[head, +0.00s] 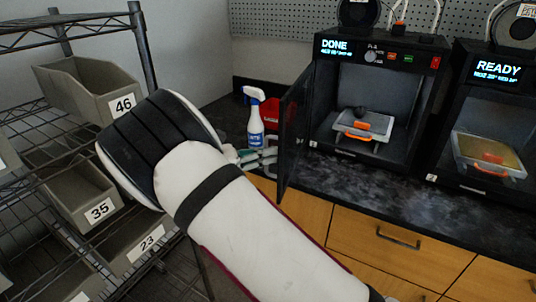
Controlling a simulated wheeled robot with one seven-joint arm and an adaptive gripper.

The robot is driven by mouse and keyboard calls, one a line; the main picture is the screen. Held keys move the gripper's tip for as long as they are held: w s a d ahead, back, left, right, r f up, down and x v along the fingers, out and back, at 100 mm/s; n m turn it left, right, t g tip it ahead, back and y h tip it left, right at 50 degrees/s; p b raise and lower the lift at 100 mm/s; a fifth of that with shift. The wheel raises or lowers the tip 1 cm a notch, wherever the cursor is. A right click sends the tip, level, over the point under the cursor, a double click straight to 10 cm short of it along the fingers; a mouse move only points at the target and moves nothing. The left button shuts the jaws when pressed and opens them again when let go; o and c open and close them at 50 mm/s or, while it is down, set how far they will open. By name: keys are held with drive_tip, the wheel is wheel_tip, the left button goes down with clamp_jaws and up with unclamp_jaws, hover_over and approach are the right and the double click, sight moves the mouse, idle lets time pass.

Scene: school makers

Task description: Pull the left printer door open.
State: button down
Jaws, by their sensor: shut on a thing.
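The left printer (376,95) stands on the dark counter with "DONE" on its display. Its dark door (293,132) is swung out on the left side, and the chamber stands open to view. Inside are a print bed (345,126) with an orange-handled plate and a small dark object. My gripper (266,156) shows partly beyond my white arm, at the outer edge of the door. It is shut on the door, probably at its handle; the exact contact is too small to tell.
A spray bottle (255,124) stands close behind my gripper. The right printer (491,120) reads "READY". A wire shelf (75,150) with numbered bins stands at the left, close to my arm. Wooden drawers (390,232) lie under the counter (375,187).

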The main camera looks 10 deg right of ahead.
drive_tip(key=c, duration=2)
unclamp_jaws()
drive_tip(key=shift+s+a, duration=0.15)
drive_tip(key=s+a, duration=0.1)
drive_tip(key=a, duration=0.6)
drive_tip(key=shift+s, duration=0.15)
drive_tip(key=shift+a, duration=0.1)
drive_tip(key=shift+c, duration=0.4)
